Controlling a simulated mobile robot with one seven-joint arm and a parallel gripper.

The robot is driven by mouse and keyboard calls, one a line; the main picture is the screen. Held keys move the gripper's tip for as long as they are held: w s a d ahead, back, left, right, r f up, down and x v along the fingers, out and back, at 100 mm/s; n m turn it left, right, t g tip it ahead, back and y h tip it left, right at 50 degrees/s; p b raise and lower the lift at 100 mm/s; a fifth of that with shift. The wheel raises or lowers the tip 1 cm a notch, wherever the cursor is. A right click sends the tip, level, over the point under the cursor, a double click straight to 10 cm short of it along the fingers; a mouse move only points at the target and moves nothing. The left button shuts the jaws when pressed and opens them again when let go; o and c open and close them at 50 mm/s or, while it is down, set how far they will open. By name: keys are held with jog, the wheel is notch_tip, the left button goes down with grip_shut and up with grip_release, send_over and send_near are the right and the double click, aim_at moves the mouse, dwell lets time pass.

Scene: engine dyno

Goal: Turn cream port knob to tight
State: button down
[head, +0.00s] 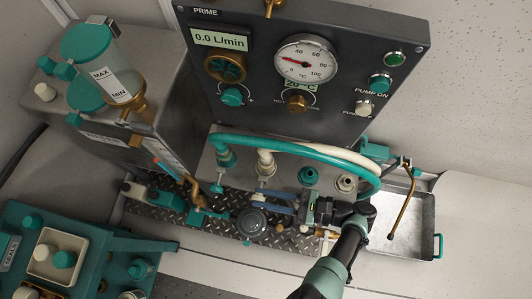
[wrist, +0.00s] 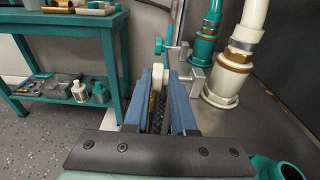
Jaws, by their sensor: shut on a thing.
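My gripper (head: 264,195) reaches in from the right, below the cream hose port (head: 265,162), its blue fingers pointing left. In the wrist view the fingers (wrist: 156,84) are nearly together, with a small cream piece, the cream port knob (wrist: 154,74), at their tips. The fingers hide most of the knob, and its turn angle cannot be read. The cream port also shows at the right of the wrist view (wrist: 241,50), with a brown ring. A teal knob (wrist: 158,46) stands just beyond the fingertips, by the teal port (wrist: 205,42).
The dark panel (head: 300,45) with gauge and knobs stands above. Teal and cream hoses (head: 300,147) arch over the ports. A round dark fitting (head: 251,222) sits below the gripper on the tread plate. A metal tray (head: 408,240) is right; a teal bench (head: 90,245) is left.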

jog(key=shift+s+a+f, duration=0.15)
jog(key=shift+s+a, duration=0.2)
jog(key=shift+s, duration=0.05)
jog(key=c, duration=0.9)
grip_release()
jog(key=shift+w, duration=0.1)
jog(key=shift+w+d, duration=0.1)
jog(key=shift+d, duration=0.1)
jog(key=shift+b+v, duration=0.7)
jog(key=shift+v, duration=5.75)
